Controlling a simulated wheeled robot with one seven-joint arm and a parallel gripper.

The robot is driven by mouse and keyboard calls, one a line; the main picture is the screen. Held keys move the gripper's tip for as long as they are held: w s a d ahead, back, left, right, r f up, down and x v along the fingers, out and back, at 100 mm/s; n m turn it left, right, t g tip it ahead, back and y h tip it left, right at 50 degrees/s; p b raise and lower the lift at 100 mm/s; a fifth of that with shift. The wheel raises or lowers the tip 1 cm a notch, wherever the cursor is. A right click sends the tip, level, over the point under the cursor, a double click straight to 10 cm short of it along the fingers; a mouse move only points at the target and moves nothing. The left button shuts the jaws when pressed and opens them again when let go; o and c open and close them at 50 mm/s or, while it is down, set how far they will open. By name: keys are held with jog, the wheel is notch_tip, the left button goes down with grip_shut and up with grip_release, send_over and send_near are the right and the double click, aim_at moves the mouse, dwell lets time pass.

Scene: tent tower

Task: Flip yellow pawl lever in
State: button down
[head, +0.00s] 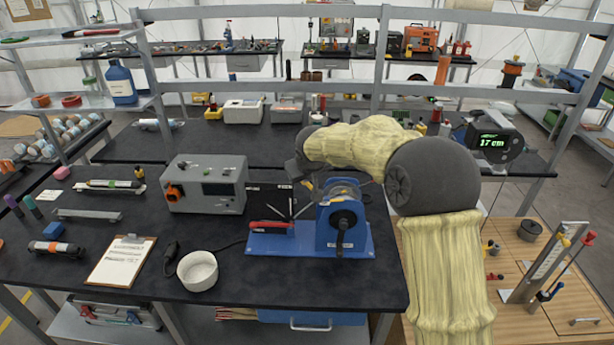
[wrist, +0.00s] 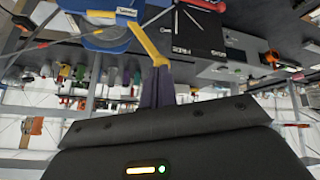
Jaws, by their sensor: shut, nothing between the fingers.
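The blue winch (head: 340,228) stands on a blue base plate on the dark bench in the head view. Its yellow pawl lever (wrist: 148,45) shows best in the wrist view, as a bent bar reaching from the blue winch body (wrist: 105,38) down to my fingertips. In the head view only a small yellow bit (head: 309,186) shows beside the winch drum. My gripper (wrist: 157,72) is shut and empty, with its dark fingertips at the lever's free end. I cannot tell if they touch. In the head view my gripper (head: 299,172) is above and left of the winch, partly hidden by my arm.
A red-handled tool (head: 270,225) lies on the base plate left of the winch. A shelf rail crosses behind my arm.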

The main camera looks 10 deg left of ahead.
jog(key=shift+r, duration=0.1)
jog(key=shift+r+p, duration=0.55)
jog(key=shift+r, duration=0.2)
jog(key=shift+a, duration=0.1)
jog(key=s+a+r+b, duration=0.2)
jog(key=s+r+b, duration=0.2)
jog(key=s+r, duration=0.4)
jog(key=shift+s+a+b, duration=0.3)
jog(key=shift+s+a, duration=0.1)
